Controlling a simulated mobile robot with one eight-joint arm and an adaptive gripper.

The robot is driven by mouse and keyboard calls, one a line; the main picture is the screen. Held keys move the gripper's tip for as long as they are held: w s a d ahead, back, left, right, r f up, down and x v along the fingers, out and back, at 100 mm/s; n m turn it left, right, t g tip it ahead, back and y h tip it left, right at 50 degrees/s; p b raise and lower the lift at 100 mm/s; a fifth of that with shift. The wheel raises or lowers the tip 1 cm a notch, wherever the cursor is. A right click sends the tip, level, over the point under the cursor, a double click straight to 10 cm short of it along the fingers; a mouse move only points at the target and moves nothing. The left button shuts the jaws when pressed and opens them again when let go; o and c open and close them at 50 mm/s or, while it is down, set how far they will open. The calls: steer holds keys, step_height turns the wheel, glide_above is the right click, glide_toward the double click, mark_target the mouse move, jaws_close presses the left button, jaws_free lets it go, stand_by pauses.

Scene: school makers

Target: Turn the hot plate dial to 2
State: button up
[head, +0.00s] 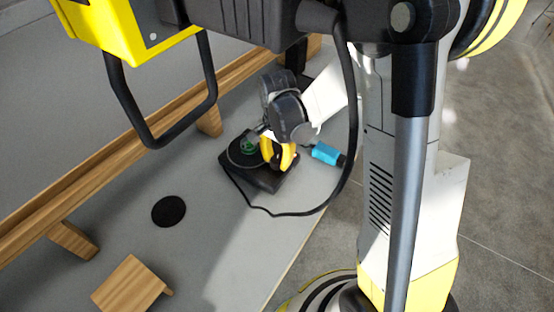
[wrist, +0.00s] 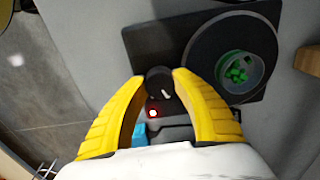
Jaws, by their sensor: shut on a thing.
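The hot plate (head: 262,180) is a black unit on the grey bench in the head view; it also shows in the wrist view (wrist: 142,38). Its round black dial (wrist: 160,82) has a white pointer line that points toward the lower right in the wrist view. A red light (wrist: 153,113) glows beside the dial. My gripper (wrist: 160,77) has yellow fingers closed around the dial, one on each side. In the head view my gripper (head: 279,154) is at the hot plate's right part, and the dial is hidden. I cannot read any dial numbers.
A clear dish with green pieces (wrist: 236,70) sits on the round heating plate. A blue object (head: 325,153) lies right of the hot plate. A black cord runs in front of the hot plate.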

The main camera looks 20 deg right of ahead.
mark_target(277, 159)
steer(key=shift+m, duration=1.1)
steer(key=o, duration=1.2)
steer(key=shift+o, duration=0.2)
step_height(277, 159, up, 12)
